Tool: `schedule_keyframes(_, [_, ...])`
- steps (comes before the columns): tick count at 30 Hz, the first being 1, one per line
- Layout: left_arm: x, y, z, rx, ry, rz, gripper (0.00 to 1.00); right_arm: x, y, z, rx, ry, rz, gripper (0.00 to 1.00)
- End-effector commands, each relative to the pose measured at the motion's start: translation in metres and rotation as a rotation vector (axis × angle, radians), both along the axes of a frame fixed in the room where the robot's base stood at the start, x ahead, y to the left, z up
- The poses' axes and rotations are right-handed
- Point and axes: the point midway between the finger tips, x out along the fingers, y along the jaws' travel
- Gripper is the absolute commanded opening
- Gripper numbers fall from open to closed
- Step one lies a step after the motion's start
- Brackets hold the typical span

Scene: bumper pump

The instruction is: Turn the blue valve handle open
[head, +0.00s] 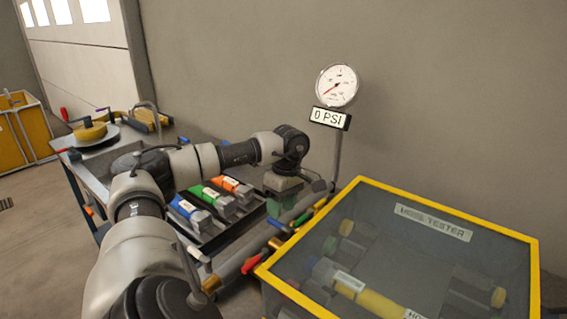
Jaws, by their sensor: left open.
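The blue valve handle (277,224) is a small blue bar on the pipe in front of the hose tester case, among red, green and yellow handles. My left arm reaches in from the lower left. Its gripper (283,190) points down just above and behind the blue handle and looks apart from it. The jaws are open, but the fingertips are hard to make out against the dark green parts below. I see nothing held. My right gripper is out of view.
A red handle (252,263) and a green handle (302,219) flank the blue one. The yellow-edged hose tester case (400,181) fills the lower right. A tray with blue, green and orange-labelled blocks (232,184) lies left. The gauge (338,85) stands behind, above a "0 PSI" sign (330,118).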

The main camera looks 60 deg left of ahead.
Motion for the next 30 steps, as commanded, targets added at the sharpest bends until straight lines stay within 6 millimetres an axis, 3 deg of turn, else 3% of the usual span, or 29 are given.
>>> schedule_keyframes(6, [0.01,0.002,0.044,-0.001,-0.007,-0.001,0.43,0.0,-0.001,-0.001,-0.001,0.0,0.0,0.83])
schedule_keyframes(12, [0.013,0.004,0.067,-0.001,-0.005,-0.002,0.43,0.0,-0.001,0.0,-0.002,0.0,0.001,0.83])
schedule_keyframes(30, [0.013,0.004,0.07,0.0,-0.001,-0.001,0.43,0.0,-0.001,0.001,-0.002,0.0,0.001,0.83])
